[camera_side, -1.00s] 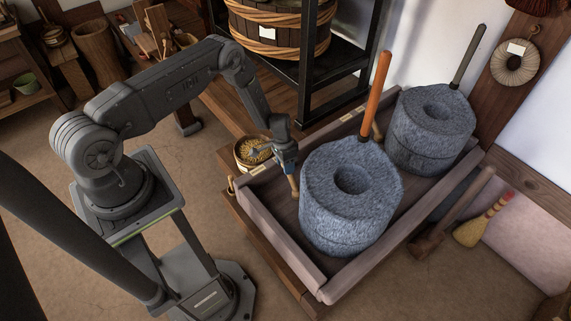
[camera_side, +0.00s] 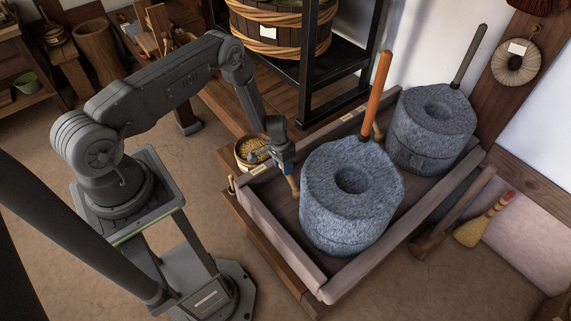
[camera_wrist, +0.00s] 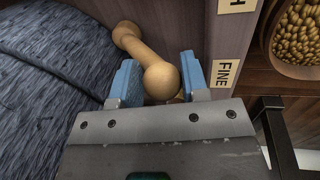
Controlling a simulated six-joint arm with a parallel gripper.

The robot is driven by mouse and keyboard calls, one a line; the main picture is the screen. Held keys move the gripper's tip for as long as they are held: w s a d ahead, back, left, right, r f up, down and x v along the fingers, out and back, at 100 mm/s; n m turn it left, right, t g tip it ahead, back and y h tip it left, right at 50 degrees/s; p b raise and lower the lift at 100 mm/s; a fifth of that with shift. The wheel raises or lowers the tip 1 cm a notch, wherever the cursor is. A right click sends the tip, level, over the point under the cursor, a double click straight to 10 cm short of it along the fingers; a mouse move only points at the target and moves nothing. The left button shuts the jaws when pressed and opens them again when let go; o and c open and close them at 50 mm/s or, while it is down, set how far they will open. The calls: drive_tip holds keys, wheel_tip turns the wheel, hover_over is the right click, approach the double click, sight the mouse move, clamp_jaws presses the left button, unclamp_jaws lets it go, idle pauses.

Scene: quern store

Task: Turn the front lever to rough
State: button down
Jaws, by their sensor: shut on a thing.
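The front lever is a short pale wooden rod with a round knob at each end (camera_wrist: 145,50), on the tray beside the front quern (camera_side: 350,205). My gripper (camera_wrist: 158,65) is shut on its near knob with blue fingertips on both sides. The FINE label (camera_wrist: 225,73) is on the tray rim just right of the gripper. Another label (camera_wrist: 238,4), cut off to its last letter H, is farther up the rim. In the side view my gripper (camera_side: 286,168) is at the tray's left rim, and only the lower part of the lever (camera_side: 294,187) shows.
A bowl of grain (camera_side: 252,150) stands close by the rim. The front quern's orange handle (camera_side: 376,95) stands upright to the right. A rear quern (camera_side: 432,130) with a dark handle sits behind. A black rack (camera_side: 310,75) with a tub (camera_side: 280,30) stands behind the tray.

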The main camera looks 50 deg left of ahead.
drive_tip(key=shift+s+d+n+t, duration=0.3)
drive_tip(key=shift+s+n, duration=0.5)
drive_tip(key=shift+n, duration=0.55)
drive_tip(key=shift+s+d+n+t, duration=0.3)
drive_tip(key=shift+s+n, duration=0.5)
drive_tip(key=shift+n, duration=0.6)
drive_tip(key=shift+s+d+n+t, duration=0.2)
drive_tip(key=shift+s+d+n, duration=0.2)
drive_tip(key=shift+s+n, duration=0.7)
drive_tip(key=shift+w+d+n, duration=0.1)
drive_tip(key=shift+w+n, duration=0.1)
drive_tip(key=shift+n, duration=0.25)
drive_tip(key=c, duration=0.9)
unclamp_jaws()
drive_tip(key=shift+c, duration=0.2)
drive_tip(key=shift+w, duration=0.1)
drive_tip(key=v, duration=1.3)
drive_tip(key=shift+d+r, duration=0.25)
drive_tip(key=shift+r, duration=0.15)
